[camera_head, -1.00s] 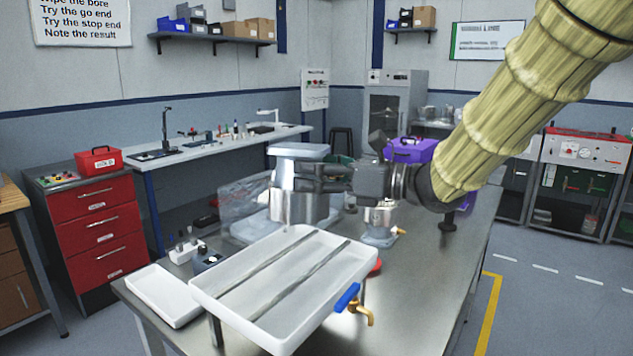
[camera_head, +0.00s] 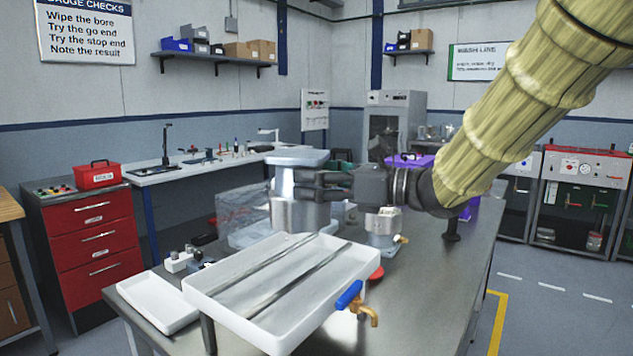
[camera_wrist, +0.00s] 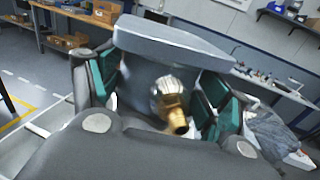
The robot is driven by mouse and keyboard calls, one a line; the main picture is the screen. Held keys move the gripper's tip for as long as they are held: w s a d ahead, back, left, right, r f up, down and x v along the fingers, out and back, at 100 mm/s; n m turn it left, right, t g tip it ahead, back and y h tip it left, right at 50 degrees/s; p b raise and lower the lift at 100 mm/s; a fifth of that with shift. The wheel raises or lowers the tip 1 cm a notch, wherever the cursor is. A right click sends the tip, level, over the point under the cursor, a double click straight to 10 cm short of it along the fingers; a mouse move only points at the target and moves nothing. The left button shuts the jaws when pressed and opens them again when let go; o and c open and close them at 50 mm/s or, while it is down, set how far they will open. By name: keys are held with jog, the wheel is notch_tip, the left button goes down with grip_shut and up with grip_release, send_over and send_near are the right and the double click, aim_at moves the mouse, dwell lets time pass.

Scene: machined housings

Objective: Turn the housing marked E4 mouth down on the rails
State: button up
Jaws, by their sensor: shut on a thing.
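A grey metal housing (camera_head: 299,214) with a wide flat plate at its upper end is held in my gripper (camera_head: 306,184). It hangs upright just behind the white tray (camera_head: 226,316), beyond the two dark rails (camera_head: 300,277) in it. In the wrist view the green-lined fingers (camera_wrist: 158,95) close on both sides of the housing (camera_wrist: 172,42), and a brass fitting (camera_wrist: 175,112) sticks out of its side towards me. No E4 mark can be read, and its mouth is not visible.
A second grey housing (camera_head: 381,227) with a brass fitting stands on the steel table (camera_head: 425,262), right of the held one. A blue-handled tap (camera_head: 350,295) juts from the tray's right side. A shallow white tray (camera_head: 158,302) lies left. A clear crumpled sheet (camera_head: 240,222) lies behind.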

aim_at(328, 220)
jog(key=shift+f+b, duration=3)
jog(key=shift+b, duration=0.7)
jog(key=shift+f+b, duration=0.65)
jog(key=shift+b, duration=0.2)
jog(key=o, duration=1.8)
jog(key=shift+f, duration=0.1)
jog(key=shift+d, duration=0.1)
jog(key=shift+v, duration=1.2)
jog(key=shift+d+f, duration=0.15)
